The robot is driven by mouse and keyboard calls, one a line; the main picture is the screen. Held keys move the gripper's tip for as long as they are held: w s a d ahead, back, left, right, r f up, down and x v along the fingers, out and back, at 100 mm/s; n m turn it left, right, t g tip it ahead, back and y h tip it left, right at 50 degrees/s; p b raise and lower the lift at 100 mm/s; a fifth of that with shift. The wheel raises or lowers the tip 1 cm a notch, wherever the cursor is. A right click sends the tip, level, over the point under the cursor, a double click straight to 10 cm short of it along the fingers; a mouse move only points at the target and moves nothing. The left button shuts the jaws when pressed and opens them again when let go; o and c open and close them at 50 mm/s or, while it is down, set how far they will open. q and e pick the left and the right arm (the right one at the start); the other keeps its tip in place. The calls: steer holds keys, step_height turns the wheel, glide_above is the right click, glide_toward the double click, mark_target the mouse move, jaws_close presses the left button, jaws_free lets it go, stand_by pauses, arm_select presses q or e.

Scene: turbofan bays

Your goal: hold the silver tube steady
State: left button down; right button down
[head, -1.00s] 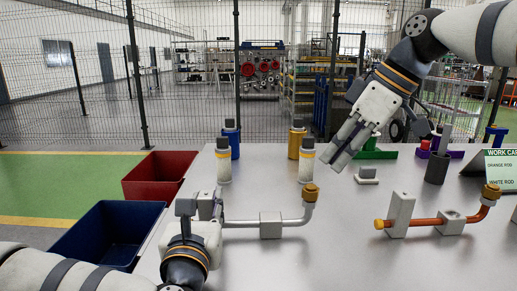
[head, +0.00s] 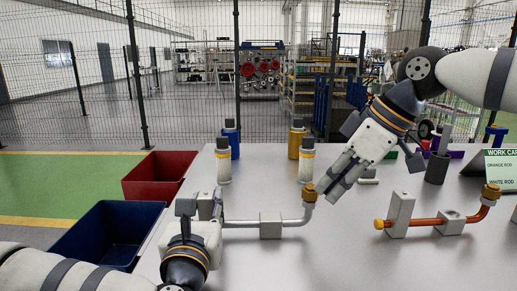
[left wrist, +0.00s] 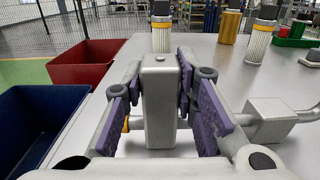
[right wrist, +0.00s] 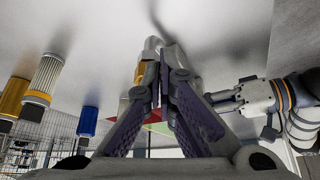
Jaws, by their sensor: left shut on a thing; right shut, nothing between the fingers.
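The silver tube (head: 292,222) runs horizontally through a short grey block (head: 270,226) and bends up at its right end to a brass nut (head: 310,193). My left gripper (head: 198,205) is at the tube's left end. In the left wrist view its purple pads are shut on a tall grey post (left wrist: 159,100), from whose side the tube comes out to the right. My right gripper (head: 331,194) is shut and empty, pointing down just right of the brass nut. In the right wrist view the nut (right wrist: 140,72) shows close beside the fingertips; contact is unclear.
An orange rod (head: 425,222) on grey supports lies to the right. Two white canisters (head: 224,165) (head: 307,165) stand behind the tube, with blue and yellow ones behind them. A red bin (head: 160,175) and a blue bin (head: 106,232) are at left. The front of the table is clear.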

steer(key=shift+f, duration=0.5)
steer(key=shift+w+a, duration=0.4)
steer(key=shift+w, duration=0.1)
stand_by(0.8)
steer(key=shift+w+d+r, duration=0.1)
steer(key=shift+w+d, duration=0.35)
steer(key=shift+w, duration=0.15)
steer(key=shift+w+d, duration=0.1)
steer(key=shift+w, duration=0.05)
steer(key=shift+d, duration=0.15)
stand_by(0.4)
